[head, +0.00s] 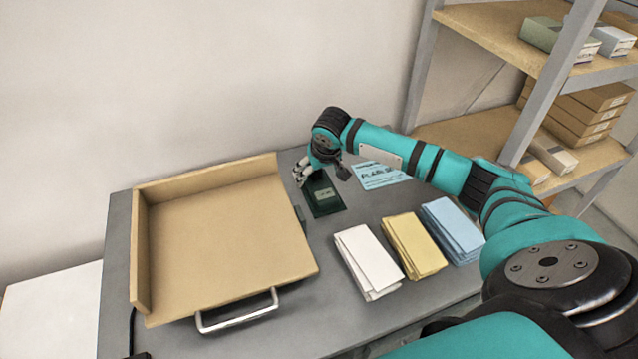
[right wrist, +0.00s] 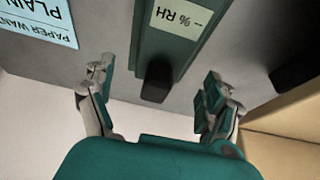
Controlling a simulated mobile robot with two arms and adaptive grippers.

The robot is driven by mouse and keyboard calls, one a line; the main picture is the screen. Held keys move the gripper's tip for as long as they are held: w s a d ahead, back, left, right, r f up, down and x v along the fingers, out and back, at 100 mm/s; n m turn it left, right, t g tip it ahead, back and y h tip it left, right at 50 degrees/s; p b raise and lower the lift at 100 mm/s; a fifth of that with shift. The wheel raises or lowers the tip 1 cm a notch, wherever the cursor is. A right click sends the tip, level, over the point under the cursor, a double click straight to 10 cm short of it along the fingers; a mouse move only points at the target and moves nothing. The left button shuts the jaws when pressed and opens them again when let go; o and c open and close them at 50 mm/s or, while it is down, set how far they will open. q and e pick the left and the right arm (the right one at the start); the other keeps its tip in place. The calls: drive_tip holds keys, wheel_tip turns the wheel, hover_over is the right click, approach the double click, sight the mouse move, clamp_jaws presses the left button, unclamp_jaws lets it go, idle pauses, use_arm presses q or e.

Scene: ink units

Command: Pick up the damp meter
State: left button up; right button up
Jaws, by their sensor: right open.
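The damp meter (head: 324,204) is a dark green device with a pale display, lying on the grey table beyond the white packet. In the right wrist view the meter (right wrist: 168,50) shows "% RH" on its display and a black end pointing towards my gripper. My right gripper (head: 302,174) is at the far end of the meter, partly hidden by its own wrist. In the right wrist view its fingers (right wrist: 158,82) are spread open, one on each side of the meter's black end, with gaps on both sides and nothing held. My left gripper is out of view.
A tan tray (head: 225,235) with a metal handle stands left of the meter. A small dark object (head: 302,218) sits by its right edge. White (head: 367,262), yellow (head: 414,246) and blue (head: 452,231) folded stacks lie right. A light blue card (head: 380,175) lies behind. Shelves (head: 480,128) stand right.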

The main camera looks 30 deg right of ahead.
drive_tip(key=x, duration=0.2)
drive_tip(key=shift+w+f, duration=0.25)
drive_tip(key=shift+f, duration=0.05)
drive_tip(key=shift+r, duration=0.1)
drive_tip(key=c, duration=1.4)
